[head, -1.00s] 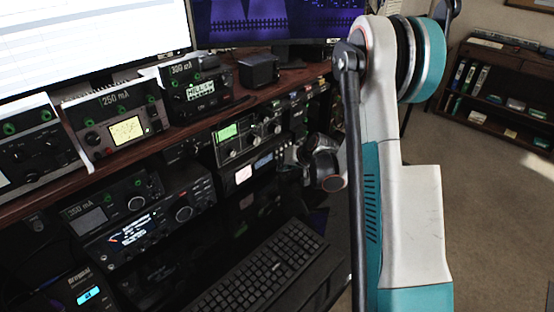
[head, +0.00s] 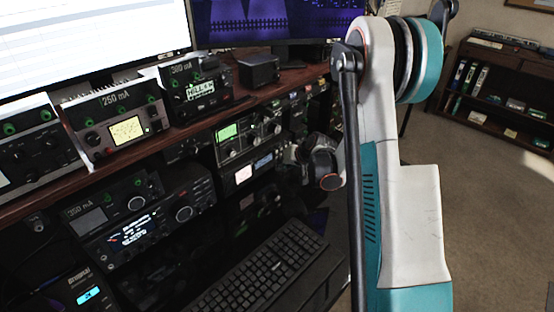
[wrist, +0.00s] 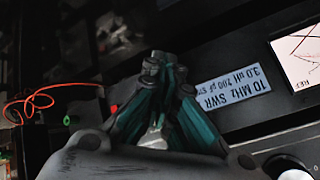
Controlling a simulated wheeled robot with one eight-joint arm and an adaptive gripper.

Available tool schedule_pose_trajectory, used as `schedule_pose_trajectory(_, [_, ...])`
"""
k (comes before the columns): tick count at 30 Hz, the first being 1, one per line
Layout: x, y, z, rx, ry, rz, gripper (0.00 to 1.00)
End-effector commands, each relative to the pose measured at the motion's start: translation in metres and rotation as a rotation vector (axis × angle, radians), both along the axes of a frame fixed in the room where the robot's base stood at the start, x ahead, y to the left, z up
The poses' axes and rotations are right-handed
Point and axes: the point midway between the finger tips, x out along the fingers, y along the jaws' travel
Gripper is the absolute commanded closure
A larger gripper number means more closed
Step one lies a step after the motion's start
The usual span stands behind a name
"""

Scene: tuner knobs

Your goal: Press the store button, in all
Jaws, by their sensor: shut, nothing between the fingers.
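My gripper (wrist: 158,62) is shut and empty in the wrist view, its teal fingers together over a dark device panel. To the right of the fingers is a pale label reading "10 MHz SWR" (wrist: 233,88), upside down in the picture. A small red spot (wrist: 113,108), perhaps a button or light, shows just left of the fingers. No marking that reads "store" is legible, so I cannot tell which control is the store button. In the head view my wrist reaches the radios at the right of the desk; the fingertips are not clear there.
A black keyboard (head: 262,270) lies on the desk. An orange cable (wrist: 45,98) loops left of my gripper. Floor at right is clear.

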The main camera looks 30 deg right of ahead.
Motion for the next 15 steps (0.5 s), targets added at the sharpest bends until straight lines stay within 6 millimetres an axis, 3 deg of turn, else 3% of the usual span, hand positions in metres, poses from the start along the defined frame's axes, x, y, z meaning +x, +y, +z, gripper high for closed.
schedule_pose_trajectory(15, [-0.014, -0.005, 0.000, 0.000, 0.000, 0.000, 1.00])
